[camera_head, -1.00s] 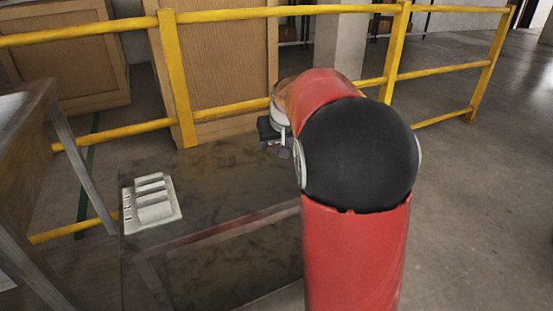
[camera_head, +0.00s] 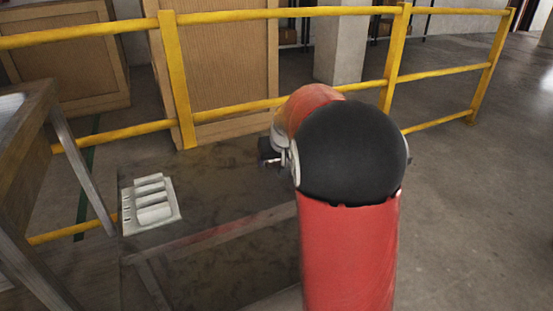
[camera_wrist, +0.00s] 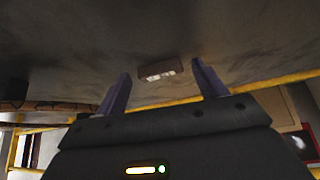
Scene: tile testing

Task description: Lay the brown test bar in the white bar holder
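The white bar holder (camera_head: 150,204) lies on the left part of the dark table, with several raised pale ridges or bars side by side. The brown test bar (camera_wrist: 156,71) shows in the wrist view, against the dark mottled surface, with a bright patch along its lower side. My gripper (camera_wrist: 161,68) is open, its two fingers on either side of the bar in the picture. The bar looks beyond the fingertips and is not held. In the head view my gripper (camera_head: 268,153) is mostly hidden behind my arm, over the table's far right, and the bar cannot be seen.
The dark table (camera_head: 215,185) is bare between the holder and my arm. A yellow railing (camera_head: 235,108) runs behind it, with wooden crates (camera_head: 225,65) beyond. Another bench (camera_head: 30,125) stands close at the left.

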